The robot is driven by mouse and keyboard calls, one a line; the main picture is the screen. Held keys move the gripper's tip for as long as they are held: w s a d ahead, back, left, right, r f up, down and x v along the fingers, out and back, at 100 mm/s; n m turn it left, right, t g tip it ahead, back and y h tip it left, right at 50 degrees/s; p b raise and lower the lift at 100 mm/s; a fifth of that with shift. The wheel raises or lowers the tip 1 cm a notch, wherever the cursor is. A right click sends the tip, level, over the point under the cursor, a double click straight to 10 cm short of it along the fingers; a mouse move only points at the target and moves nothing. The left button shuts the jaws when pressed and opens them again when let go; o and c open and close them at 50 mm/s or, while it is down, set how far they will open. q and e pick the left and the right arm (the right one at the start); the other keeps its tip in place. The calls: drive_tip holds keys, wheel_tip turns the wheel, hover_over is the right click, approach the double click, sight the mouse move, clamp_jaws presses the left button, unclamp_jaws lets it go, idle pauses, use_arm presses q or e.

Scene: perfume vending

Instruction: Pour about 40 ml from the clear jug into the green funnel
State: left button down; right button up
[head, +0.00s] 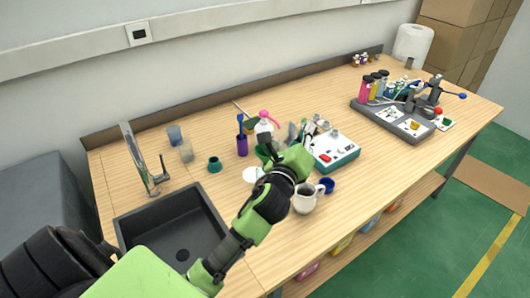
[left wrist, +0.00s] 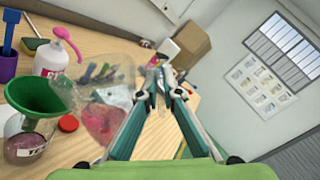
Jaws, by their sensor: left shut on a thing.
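The green funnel (left wrist: 36,97) sits in the mouth of a glass jar (left wrist: 30,138) with some pinkish liquid in the left wrist view. In the head view the funnel (head: 264,153) is partly hidden behind my left gripper. My left gripper (left wrist: 158,75) is shut on the clear jug (left wrist: 92,92), which is see-through and appears tilted, close to the right of the funnel. Reddish colour shows low in the jug. In the head view my left gripper (head: 296,160) covers most of the jug. My right gripper is not in view.
A white pitcher (head: 306,199) and a blue cup (head: 327,186) stand near the front edge. A white bottle with a pink pump (left wrist: 52,55) and a purple holder (head: 242,146) stand behind the funnel. The sink (head: 180,240) is at left. Bare table lies right of the pitcher.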

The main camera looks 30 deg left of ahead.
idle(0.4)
use_arm(q)
drive_tip(key=shift+w+d+r+m+p, duration=0.15)
drive_tip(key=shift+d+m+p, duration=0.4)
drive_tip(key=shift+m+p, duration=0.25)
drive_tip(key=w+d+f+m+b, duration=0.1)
drive_tip(key=d+f+m+b, duration=0.1)
drive_tip(key=d+f+m, duration=0.4)
drive_tip(key=shift+w+d+f+m, duration=0.15)
drive_tip(key=shift+d+f+m, duration=0.2)
drive_tip(key=shift+f+m, duration=1.25)
drive_tip(key=shift+f+n, duration=0.6)
drive_tip(key=shift+f, duration=0.05)
